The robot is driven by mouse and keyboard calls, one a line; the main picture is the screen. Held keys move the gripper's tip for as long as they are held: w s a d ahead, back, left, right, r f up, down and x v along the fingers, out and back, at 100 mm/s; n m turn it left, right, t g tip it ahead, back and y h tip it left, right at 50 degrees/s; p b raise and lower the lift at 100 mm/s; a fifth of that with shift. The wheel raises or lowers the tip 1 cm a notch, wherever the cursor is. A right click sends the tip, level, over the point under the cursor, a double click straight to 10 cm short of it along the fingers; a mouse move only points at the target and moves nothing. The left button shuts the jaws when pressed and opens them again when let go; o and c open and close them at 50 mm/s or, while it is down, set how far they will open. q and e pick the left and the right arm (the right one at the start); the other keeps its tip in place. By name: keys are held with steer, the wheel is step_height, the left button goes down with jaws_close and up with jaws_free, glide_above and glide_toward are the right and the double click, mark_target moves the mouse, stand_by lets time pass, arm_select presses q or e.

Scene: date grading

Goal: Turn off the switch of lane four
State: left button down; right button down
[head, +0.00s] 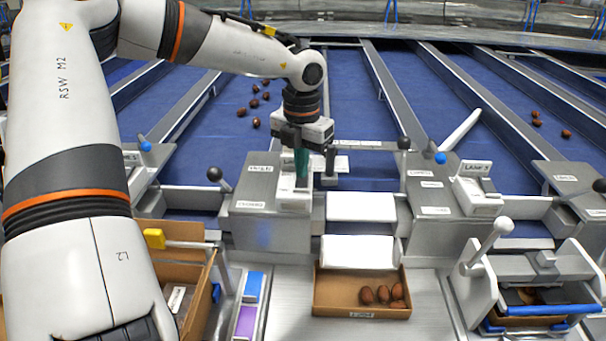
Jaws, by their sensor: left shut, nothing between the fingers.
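My left gripper (303,165) points down, shut and empty, at the grey console (262,212) left of the picture's middle. Its fingertips are over or against a white switch box (293,203) on that console. The gripper hides most of the box, so I cannot tell its switch position or whether the fingers touch it. The labels on this console are too small to read. Another white switch box (477,190), with a lane label that seems to read five, sits on the console to the right (432,195). My right gripper is not in view.
Black-knobbed levers (214,174) and blue-knobbed levers (440,158) stand up around the consoles. A cardboard box (335,296) with several dates is in front. A white-handled press (500,228) stands at right. Blue belts (345,90) with dates run behind.

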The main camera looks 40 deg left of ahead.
mark_target(302, 183)
arm_select(q)
step_height(302, 183, up, 5)
steer(key=shift+r+p, duration=0.15)
steer(key=shift+p, duration=0.95)
